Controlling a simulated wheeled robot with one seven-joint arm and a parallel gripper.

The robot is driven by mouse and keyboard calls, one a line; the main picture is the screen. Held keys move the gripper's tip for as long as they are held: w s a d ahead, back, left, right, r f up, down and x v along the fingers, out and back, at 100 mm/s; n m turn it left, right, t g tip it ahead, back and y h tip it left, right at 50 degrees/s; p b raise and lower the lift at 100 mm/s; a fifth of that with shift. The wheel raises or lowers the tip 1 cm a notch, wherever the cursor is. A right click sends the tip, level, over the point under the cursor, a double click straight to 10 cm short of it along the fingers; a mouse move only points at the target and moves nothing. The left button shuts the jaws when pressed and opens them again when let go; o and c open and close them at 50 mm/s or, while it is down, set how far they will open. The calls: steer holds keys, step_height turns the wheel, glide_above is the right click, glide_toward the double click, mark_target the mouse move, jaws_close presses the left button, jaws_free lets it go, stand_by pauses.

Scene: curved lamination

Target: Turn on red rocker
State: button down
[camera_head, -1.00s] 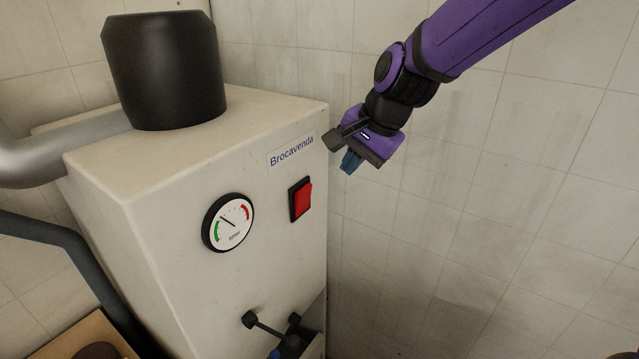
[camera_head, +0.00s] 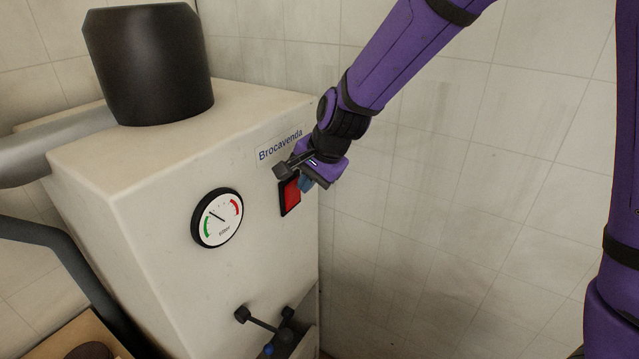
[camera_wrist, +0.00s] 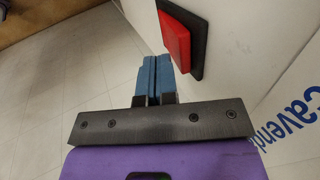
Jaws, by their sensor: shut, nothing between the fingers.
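The red rocker (camera_head: 291,195) sits in a black frame on the front of the white machine (camera_head: 140,230), below the "Brocavenda" label. In the head view my gripper (camera_head: 307,184) is in front of the rocker and hides its upper right part. In the wrist view the red rocker (camera_wrist: 175,40) stands out from its black frame at one edge, just right of my fingertips. My gripper's blue fingers (camera_wrist: 157,60) are together with nothing between them. Whether they touch the rocker I cannot tell.
A round gauge (camera_head: 217,217) is left of the rocker. A black lever (camera_head: 262,322) is on the machine below. A black cylinder (camera_head: 150,65) stands on top, with a grey pipe (camera_head: 60,145) at left. The tiled wall (camera_head: 450,200) is at right.

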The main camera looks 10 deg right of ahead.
steer(key=shift+w+a, duration=0.2)
steer(key=shift+a, duration=0.05)
steer(key=shift+r, duration=0.1)
steer(key=shift+w+a+r, duration=0.15)
steer(key=shift+w+a, duration=0.2)
steer(key=shift+a, duration=0.1)
steer(key=shift+r, duration=0.1)
steer(key=shift+r, duration=0.7)
